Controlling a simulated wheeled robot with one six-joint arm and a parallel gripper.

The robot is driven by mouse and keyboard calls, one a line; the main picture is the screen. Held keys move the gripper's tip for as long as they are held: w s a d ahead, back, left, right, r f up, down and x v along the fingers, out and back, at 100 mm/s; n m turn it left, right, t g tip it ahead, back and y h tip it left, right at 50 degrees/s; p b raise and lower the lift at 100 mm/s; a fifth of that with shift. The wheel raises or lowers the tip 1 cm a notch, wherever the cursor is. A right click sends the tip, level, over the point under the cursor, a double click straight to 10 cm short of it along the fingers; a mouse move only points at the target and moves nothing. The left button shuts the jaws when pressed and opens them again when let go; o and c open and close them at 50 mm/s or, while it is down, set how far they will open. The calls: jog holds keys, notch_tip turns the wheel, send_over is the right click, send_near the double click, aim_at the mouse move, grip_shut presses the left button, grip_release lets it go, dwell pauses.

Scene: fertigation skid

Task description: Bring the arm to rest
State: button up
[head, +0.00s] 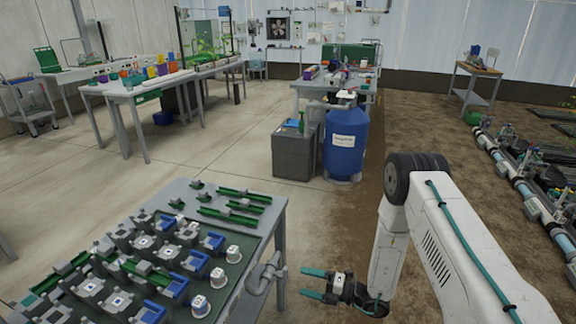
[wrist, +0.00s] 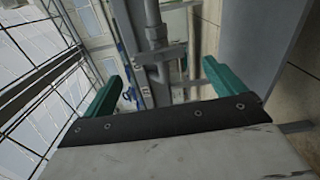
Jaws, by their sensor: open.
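My gripper (head: 314,284) is at the lower middle of the head view, its two teal fingers spread apart and pointing left. Nothing is between the fingers in the head view. My white arm hangs down from the right side to it. The fingers are to the right of the near table's right edge, close to a grey pipe elbow (head: 264,274) fixed there. In the wrist view the open gripper (wrist: 161,85) shows a teal finger at each side, with grey pipework (wrist: 152,40) beyond them; I cannot tell how far off it is.
The near table (head: 281,209) carries several grey, blue and green fittings. A blue barrel (head: 345,148) and a grey box (head: 293,155) stand farther back. Pipes (head: 520,185) run along the soil at right. Bare concrete floor lies at left, beyond the near table.

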jog(key=s+a+r+n+g, duration=0.1)
jog(key=s+r+n+g, duration=0.1)
jog(key=s+n+g, duration=0.6)
jog(key=s+d+r+n+t+h, duration=0.1)
jog(key=s+d+r+n+h, duration=0.4)
jog(key=r, duration=0.9)
jog(key=s+d+r+n+t+h, duration=0.1)
jog(key=s+d+r+n+h, duration=0.5)
jog(key=s+r+n, duration=0.5)
jog(key=s+d+r+n+t+h, duration=0.1)
jog(key=s+d+r+n+h, duration=0.5)
jog(key=r+n, duration=0.9)
jog(key=shift+s+d+r, duration=0.85)
jog(key=shift+s+r, duration=0.15)
jog(key=shift+s, duration=0.1)
